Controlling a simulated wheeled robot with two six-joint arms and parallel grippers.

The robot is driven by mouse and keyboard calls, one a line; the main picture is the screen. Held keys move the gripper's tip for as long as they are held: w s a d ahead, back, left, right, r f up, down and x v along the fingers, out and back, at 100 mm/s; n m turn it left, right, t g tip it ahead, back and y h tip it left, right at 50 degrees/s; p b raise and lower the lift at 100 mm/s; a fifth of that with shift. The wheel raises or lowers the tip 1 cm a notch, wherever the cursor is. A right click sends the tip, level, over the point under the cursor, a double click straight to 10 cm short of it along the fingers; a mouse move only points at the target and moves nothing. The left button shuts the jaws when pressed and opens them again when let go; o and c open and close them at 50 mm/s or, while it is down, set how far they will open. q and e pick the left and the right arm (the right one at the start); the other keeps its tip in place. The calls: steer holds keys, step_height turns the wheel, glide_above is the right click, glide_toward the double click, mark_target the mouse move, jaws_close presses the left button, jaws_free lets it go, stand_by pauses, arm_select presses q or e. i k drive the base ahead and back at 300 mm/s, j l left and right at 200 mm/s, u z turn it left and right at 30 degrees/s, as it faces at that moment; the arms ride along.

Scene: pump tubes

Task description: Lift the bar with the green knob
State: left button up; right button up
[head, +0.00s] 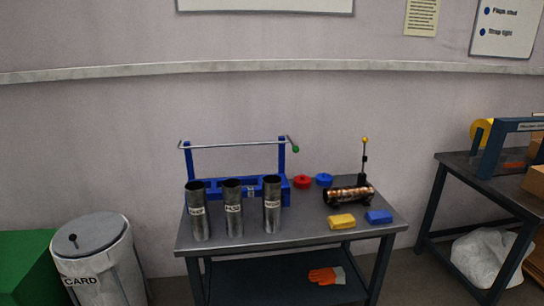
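A metal bar (232,145) runs across the top of a blue frame (281,160) at the back of the grey worktable. A green knob (295,149) sits at the end of a short arm at the bar's right end. The bar looks roughly level, and the frame's two posts stand below it. The lower part of the frame is partly hidden by three metal tubes (233,222) standing in front of it. Neither of my grippers shows in the head view.
On the table (303,228) are red (301,182) and blue (324,179) round pieces, a device with a yellow-tipped lever (364,159), and yellow (342,221) and blue (379,217) blocks. A lidded bin (101,262) stands left; another table (480,183) stands right.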

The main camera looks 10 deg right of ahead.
mark_target(295, 148)
steer(key=i+l+u, duration=0.15)
steer(key=i, duration=0.4)
steer(key=i+l+u, duration=0.15)
steer(key=i, duration=0.35)
steer(key=i+l+u, duration=0.15)
steer(key=i+l, duration=0.15)
steer(key=i, duration=0.2)
